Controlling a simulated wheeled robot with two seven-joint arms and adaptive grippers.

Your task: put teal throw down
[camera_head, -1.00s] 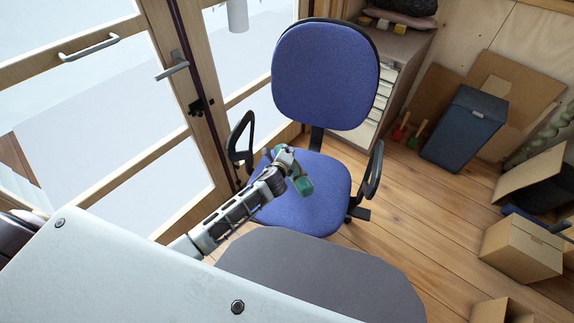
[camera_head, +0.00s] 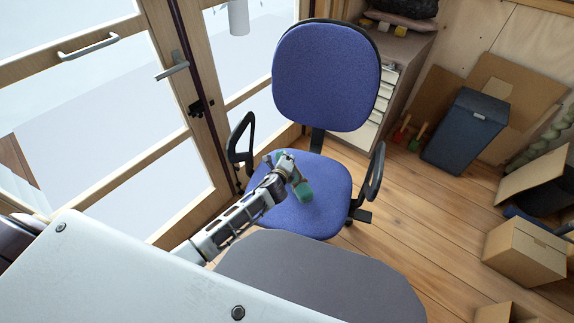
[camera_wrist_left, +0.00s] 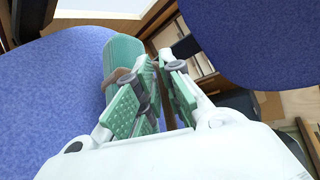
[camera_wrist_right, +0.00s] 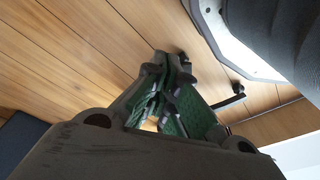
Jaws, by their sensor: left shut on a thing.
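The teal throw (camera_head: 304,191) is a small rolled bundle with a brown band, over the blue chair seat (camera_head: 317,221). My left gripper (camera_head: 283,164) is shut on it. In the left wrist view the roll (camera_wrist_left: 122,55) stands out beyond the left fingers (camera_wrist_left: 160,75), with blue fabric around it. I cannot tell whether the throw touches the seat. My right gripper (camera_wrist_right: 166,68) shows only in the right wrist view. Its fingertips are together with nothing seen between them, above the wooden floor.
The chair's backrest (camera_head: 326,75) rises behind the seat, with armrests (camera_head: 371,172) at both sides. A grey rounded surface (camera_head: 315,275) lies in front. A glazed door (camera_head: 110,120) is at left. Cardboard boxes (camera_head: 524,252) and a dark blue bin (camera_head: 465,130) stand at right. Floor between is clear.

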